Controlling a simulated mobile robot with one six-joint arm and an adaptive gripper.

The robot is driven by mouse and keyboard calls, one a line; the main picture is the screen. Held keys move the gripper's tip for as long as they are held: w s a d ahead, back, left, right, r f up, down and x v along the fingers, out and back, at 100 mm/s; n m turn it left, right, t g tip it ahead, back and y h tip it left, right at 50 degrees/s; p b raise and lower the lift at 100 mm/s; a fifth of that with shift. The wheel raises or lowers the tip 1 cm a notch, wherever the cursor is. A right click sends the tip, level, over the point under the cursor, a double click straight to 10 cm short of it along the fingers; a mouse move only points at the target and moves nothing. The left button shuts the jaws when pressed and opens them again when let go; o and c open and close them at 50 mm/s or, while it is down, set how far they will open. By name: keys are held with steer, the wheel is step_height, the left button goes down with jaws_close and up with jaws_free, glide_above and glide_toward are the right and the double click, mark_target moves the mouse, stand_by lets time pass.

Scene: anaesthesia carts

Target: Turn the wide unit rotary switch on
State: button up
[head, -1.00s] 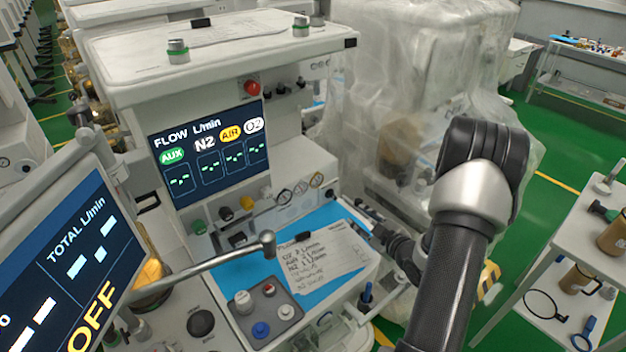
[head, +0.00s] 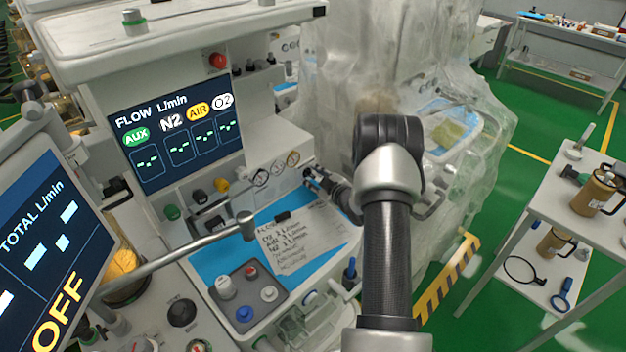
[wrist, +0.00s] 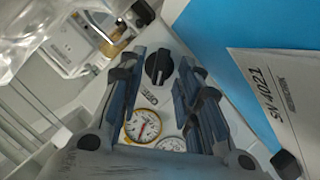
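The wide unit (head: 75,58) is the white anaesthesia machine at the left of the head view. A black rotary switch (wrist: 158,66) with a pale pointer mark sits on its panel in the wrist view, above two round gauges. My gripper (wrist: 163,72) is open, with one finger on each side of the switch as seen from the wrist; I cannot tell whether they touch it. In the head view my gripper (head: 322,180) is at the right end of the unit's panel, and the switch cannot be made out there. A tilted display (head: 48,250) reads OFF.
A blue surface with a white paper (head: 290,240) lies below the panel. A grey metal bar (head: 180,250) crosses in front of the unit. A plastic-covered machine (head: 450,70) stands behind my arm. A white cart (head: 560,205) stands right, with green floor between.

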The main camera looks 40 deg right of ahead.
steer(key=shift+w+f, duration=0.2)
steer(key=shift+w, duration=0.45)
steer(key=shift+c, duration=0.4)
steer(key=shift+s+r, duration=0.1)
jaws_close()
